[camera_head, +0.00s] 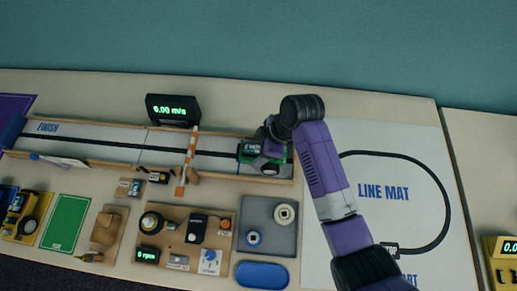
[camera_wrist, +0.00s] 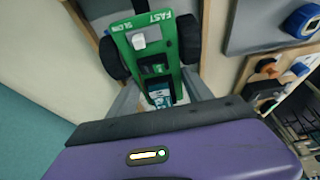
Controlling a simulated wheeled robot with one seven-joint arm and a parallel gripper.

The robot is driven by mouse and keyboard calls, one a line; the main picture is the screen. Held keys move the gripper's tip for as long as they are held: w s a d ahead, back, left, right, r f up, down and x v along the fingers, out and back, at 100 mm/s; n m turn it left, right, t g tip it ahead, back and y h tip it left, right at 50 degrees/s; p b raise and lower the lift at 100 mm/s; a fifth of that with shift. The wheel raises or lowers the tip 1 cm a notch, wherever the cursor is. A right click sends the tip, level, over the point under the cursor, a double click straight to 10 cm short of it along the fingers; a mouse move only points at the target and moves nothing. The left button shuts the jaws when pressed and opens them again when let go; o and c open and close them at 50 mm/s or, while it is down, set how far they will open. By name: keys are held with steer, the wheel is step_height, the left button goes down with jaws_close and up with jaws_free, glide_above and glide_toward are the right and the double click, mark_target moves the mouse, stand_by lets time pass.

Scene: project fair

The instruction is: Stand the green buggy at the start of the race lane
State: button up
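The green buggy (camera_head: 276,163) is at the right end of the race lane (camera_head: 220,160), between its wooden side rails. Its black wheels and its FAST/SLOW switch plate show in the wrist view (camera_wrist: 165,50). My gripper (camera_head: 268,140) is over the buggy and hides part of it. In the wrist view its two grey fingers (camera_wrist: 162,85) sit against both sides of the buggy's body, with no clear gap. I cannot tell whether the wheels rest on the lane floor.
An orange-and-white striped gate (camera_head: 187,160) crosses the lane left of the buggy. A speed display (camera_head: 172,110) stands behind the lane. A grey tray (camera_head: 285,240) and a wooden board (camera_head: 225,225) with parts lie in front. The line mat (camera_head: 400,165) is to the right.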

steer(key=o, duration=0.4)
steer(key=v, duration=0.8)
steer(key=shift+b, duration=0.35)
